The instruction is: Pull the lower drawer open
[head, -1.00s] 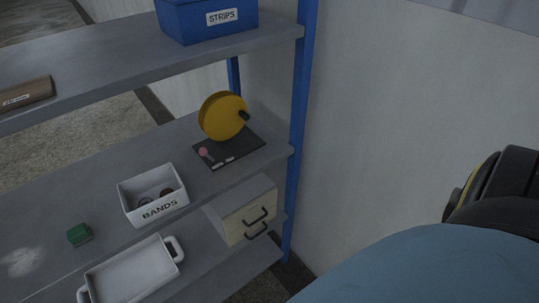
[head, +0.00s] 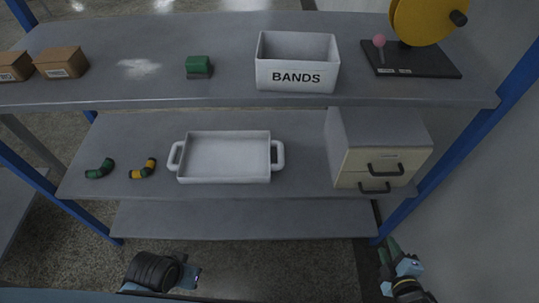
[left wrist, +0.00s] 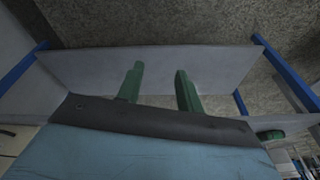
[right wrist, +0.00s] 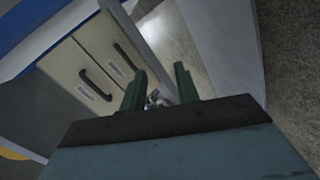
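The drawer cabinet (head: 385,128) stands at the right end of the middle shelf, with two cream fronts and dark handles. The lower drawer's handle (head: 374,189) sits below the upper drawer's handle (head: 385,173); both drawers look shut. In the right wrist view, the lower drawer's handle (right wrist: 124,55) is the upper-right one. My right gripper (head: 390,250) is below and in front of the cabinet, apart from it; its green fingers (right wrist: 159,82) are spread and empty. My left gripper (left wrist: 158,82) is open and empty; in the head view its fingers are hidden.
A white handled tray (head: 226,180) and two bent hose pieces (head: 142,169) share the cabinet's shelf. A BANDS bin (head: 297,82) and a yellow wheel stand (head: 412,72) are above. A blue post (head: 465,130) stands right of the cabinet. The bottom shelf (head: 240,219) is bare.

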